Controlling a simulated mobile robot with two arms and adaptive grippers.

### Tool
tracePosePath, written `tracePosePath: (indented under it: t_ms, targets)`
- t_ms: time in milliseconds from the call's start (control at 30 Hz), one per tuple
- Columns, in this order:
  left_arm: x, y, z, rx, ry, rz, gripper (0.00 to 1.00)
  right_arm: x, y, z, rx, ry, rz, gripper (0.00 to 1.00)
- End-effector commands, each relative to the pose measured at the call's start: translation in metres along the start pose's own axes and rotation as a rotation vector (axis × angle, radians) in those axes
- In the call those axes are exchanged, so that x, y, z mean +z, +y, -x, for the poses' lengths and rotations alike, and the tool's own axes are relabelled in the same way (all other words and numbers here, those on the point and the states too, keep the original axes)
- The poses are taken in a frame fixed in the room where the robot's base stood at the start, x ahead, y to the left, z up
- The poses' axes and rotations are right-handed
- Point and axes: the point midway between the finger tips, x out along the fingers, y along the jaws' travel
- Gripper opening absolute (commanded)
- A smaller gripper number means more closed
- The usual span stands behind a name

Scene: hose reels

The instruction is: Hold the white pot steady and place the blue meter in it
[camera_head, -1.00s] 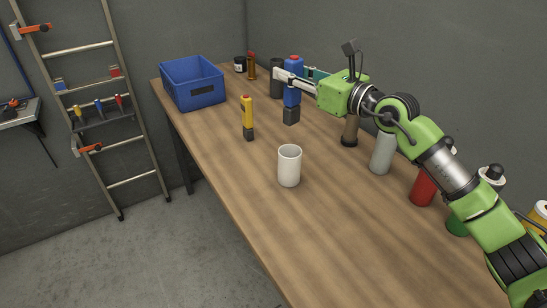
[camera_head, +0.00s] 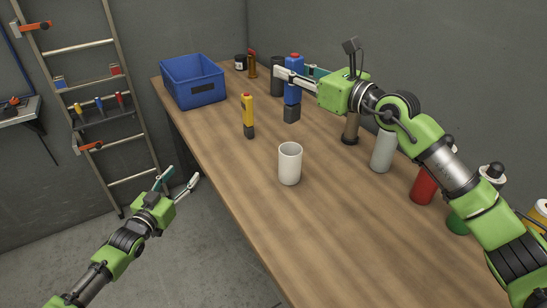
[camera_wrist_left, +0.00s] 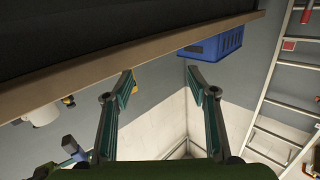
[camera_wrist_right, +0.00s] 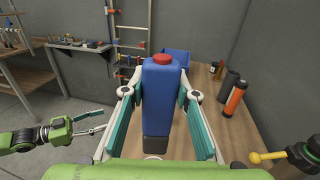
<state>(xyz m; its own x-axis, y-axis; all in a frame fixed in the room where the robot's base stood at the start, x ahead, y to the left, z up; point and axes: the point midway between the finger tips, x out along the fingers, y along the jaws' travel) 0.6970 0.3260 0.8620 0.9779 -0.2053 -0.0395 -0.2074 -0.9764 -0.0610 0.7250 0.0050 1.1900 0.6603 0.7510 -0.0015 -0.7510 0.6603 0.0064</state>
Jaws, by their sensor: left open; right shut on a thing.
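The white pot (camera_head: 290,164) stands upright and empty-looking on the wooden table, near its left edge. The blue meter (camera_head: 292,98) has a red top and a dark lower end. My right gripper (camera_head: 287,82) is shut on it and holds it upright behind the pot; whether it touches the table is unclear. In the right wrist view the meter (camera_wrist_right: 161,90) sits between both fingers. My left gripper (camera_head: 178,180) is open and empty, beyond the table's left edge, left of the pot. In the left wrist view its fingers (camera_wrist_left: 160,85) are apart with nothing between.
A yellow meter (camera_head: 247,115) stands on the table left of the blue one. A blue crate (camera_head: 193,97) is at the far left corner. Bottles, including a red one (camera_head: 423,187), line the wall side. A ladder (camera_head: 115,110) leans at the left.

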Motion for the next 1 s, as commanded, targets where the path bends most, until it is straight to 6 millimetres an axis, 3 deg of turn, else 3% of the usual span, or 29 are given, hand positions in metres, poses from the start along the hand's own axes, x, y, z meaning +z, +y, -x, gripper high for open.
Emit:
tracePosePath:
  t_ms: [33,100,300,400,500,600,767,1000]
  targets:
    - [-0.032,0.014,-0.012,0.036,0.034,0.005,0.53,0.001,0.0,0.0,0.0,-0.001,0.0,0.04]
    - [-0.056,0.047,-0.028,0.096,0.023,0.03,0.53,0.001,0.0,0.0,0.0,-0.001,0.0,0.04]
    - [-0.106,0.153,-0.053,0.274,-0.09,0.055,0.53,0.001,0.0,0.0,0.0,-0.001,0.0,0.04]
    - [-0.124,0.201,-0.051,0.351,-0.16,0.039,0.53,0.001,0.0,0.0,0.0,-0.001,0.0,0.04]
    - [-0.133,0.236,-0.042,0.404,-0.227,0.015,0.53,0.001,0.0,0.0,0.0,-0.001,0.0,0.04]
    - [-0.137,0.258,-0.033,0.436,-0.281,-0.01,0.53,0.001,0.0,0.0,0.0,-0.001,0.0,0.04]
    - [-0.138,0.274,-0.025,0.457,-0.326,-0.035,0.53,0.001,0.0,0.0,0.0,-0.001,0.0,0.04]
    - [-0.13,0.287,-0.044,0.46,-0.335,-0.038,0.53,0.001,0.0,0.0,0.0,-0.001,0.0,0.04]
